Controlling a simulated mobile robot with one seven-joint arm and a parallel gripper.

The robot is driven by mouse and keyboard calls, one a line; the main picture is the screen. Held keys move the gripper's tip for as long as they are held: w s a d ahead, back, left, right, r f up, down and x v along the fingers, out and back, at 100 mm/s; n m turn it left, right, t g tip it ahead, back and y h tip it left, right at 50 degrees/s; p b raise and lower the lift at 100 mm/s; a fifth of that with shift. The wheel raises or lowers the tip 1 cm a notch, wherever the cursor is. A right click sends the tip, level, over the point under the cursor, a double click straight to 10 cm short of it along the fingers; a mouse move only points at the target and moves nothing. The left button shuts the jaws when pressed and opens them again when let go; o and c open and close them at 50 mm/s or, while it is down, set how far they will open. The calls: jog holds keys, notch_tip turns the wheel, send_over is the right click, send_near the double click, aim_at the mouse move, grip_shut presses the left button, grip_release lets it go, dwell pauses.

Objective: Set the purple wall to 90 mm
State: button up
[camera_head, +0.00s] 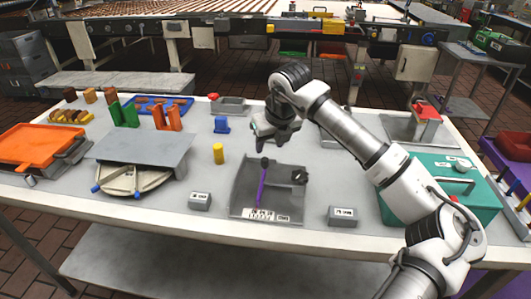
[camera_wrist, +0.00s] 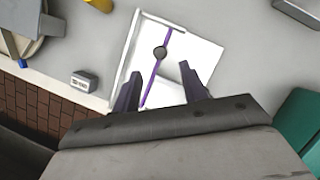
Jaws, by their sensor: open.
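The purple wall (camera_head: 262,186) is a thin upright strip in a shallow grey tray (camera_head: 240,190) near the table's front edge. My gripper (camera_head: 276,138) is above and behind the tray, apart from the wall.
Small labelled grey blocks stand left (camera_head: 200,201) and right (camera_head: 342,215) of the tray. A yellow cylinder (camera_head: 218,154) and blue block (camera_head: 221,125) stand behind left. A teal case (camera_head: 465,190) is at the right.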

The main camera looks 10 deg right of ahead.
aim_at(265, 159)
jog(key=p+x, duration=0.1)
jog(key=x, duration=0.6)
jog(key=shift+w+f, duration=0.15)
grip_shut()
